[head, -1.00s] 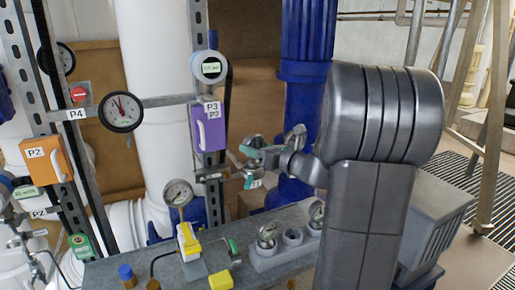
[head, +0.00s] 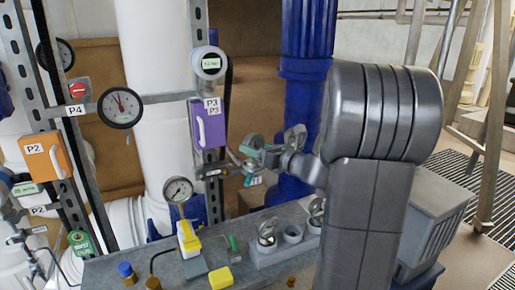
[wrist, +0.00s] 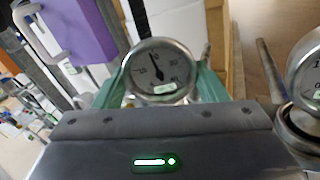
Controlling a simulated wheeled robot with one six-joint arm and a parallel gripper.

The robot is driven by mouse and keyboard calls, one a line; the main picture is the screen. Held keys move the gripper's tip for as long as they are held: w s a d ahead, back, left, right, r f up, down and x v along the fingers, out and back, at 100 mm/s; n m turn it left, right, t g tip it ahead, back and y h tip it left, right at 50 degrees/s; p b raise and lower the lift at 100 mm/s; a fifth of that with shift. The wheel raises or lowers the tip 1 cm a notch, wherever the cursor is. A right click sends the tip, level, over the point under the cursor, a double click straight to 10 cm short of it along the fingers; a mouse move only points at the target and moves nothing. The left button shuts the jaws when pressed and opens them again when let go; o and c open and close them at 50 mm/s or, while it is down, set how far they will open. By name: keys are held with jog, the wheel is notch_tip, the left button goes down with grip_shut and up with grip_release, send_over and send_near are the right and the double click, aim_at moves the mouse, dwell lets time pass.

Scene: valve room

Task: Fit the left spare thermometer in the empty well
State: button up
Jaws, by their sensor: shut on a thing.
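My gripper (wrist: 160,90) has teal fingers shut on a round-dial thermometer (wrist: 160,68), its face towards the wrist camera. In the head view my gripper (head: 262,154) is at the pipework right of the purple P3 box, with a round head (head: 253,142) at its fingers. The stem of the held thermometer is hidden, so I cannot tell whether it sits in a well. A second dial (wrist: 306,76) stands at the right edge of the wrist view. In the grey rack, thermometers show at left (head: 267,232) and right (head: 316,209); the middle socket (head: 292,234) is empty.
The purple box (head: 210,124) is close left of my gripper. A thick blue pipe (head: 303,90) rises behind it. The grey bench (head: 220,250) below bears a yellow block (head: 221,278) and a pressure gauge (head: 178,190). My arm hides the bench's right part.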

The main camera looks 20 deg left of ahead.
jog(key=o, duration=0.9)
jog(key=b+v, duration=0.1)
jog(key=v, duration=1.2)
jog(key=shift+s+d+b, duration=0.15)
jog(key=shift+d+b, duration=0.2)
jog(key=shift+d, duration=0.05)
jog(key=shift+a, duration=0.15)
jog(key=p+x, duration=0.1)
jog(key=x, duration=1.2)
jog(key=shift+a+p, duration=0.1)
jog(key=shift+p, duration=0.25)
jog(key=shift+a+r, duration=0.15)
jog(key=shift+a, duration=0.15)
jog(key=shift+d+r, duration=0.15)
jog(key=shift+r, duration=0.1)
